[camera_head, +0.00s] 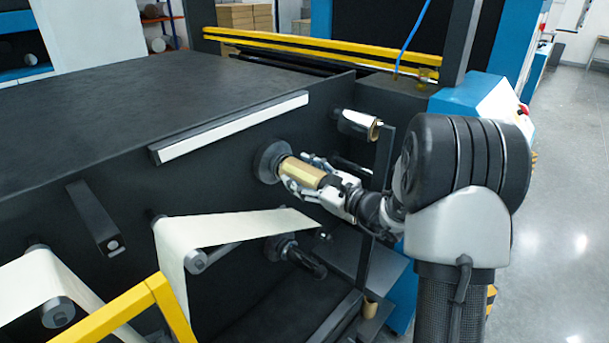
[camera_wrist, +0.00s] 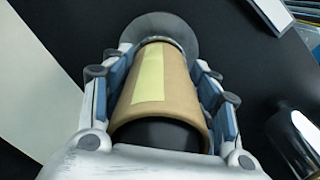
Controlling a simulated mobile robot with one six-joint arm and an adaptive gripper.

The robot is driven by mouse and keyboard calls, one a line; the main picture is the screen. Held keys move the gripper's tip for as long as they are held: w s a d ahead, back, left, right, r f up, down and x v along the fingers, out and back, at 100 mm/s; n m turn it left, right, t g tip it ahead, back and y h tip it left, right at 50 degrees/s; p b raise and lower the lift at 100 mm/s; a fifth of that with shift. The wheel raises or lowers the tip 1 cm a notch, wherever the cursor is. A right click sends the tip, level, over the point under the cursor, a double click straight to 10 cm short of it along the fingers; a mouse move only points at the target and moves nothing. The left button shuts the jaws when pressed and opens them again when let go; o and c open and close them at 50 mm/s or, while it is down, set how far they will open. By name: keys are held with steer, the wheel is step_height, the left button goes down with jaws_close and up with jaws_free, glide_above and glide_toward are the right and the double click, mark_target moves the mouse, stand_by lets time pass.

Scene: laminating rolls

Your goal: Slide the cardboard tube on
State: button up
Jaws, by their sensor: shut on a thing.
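The cardboard tube (camera_head: 301,172) is tan with a pale yellow strip along it. It sits on a dark shaft that sticks out of the machine's side, with its far end close to the round dark flange (camera_head: 269,162). My gripper (camera_head: 290,178) is shut on the tube, one finger on each side. In the wrist view the tube (camera_wrist: 156,88) lies between the finger pads, and the dark shaft end (camera_wrist: 160,133) shows inside its near opening. The flange (camera_wrist: 160,32) is right behind the tube; I cannot tell whether they touch.
A roller with a shiny end (camera_head: 358,124) sticks out at the upper right of the tube. A cream web (camera_head: 235,225) runs over a roller below left. A lower dark shaft (camera_head: 300,255) and a yellow frame (camera_head: 130,310) are nearby. Floor is clear at right.

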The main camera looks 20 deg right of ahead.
steer(key=shift+w+a+r, duration=0.15)
steer(key=shift+r, duration=0.2)
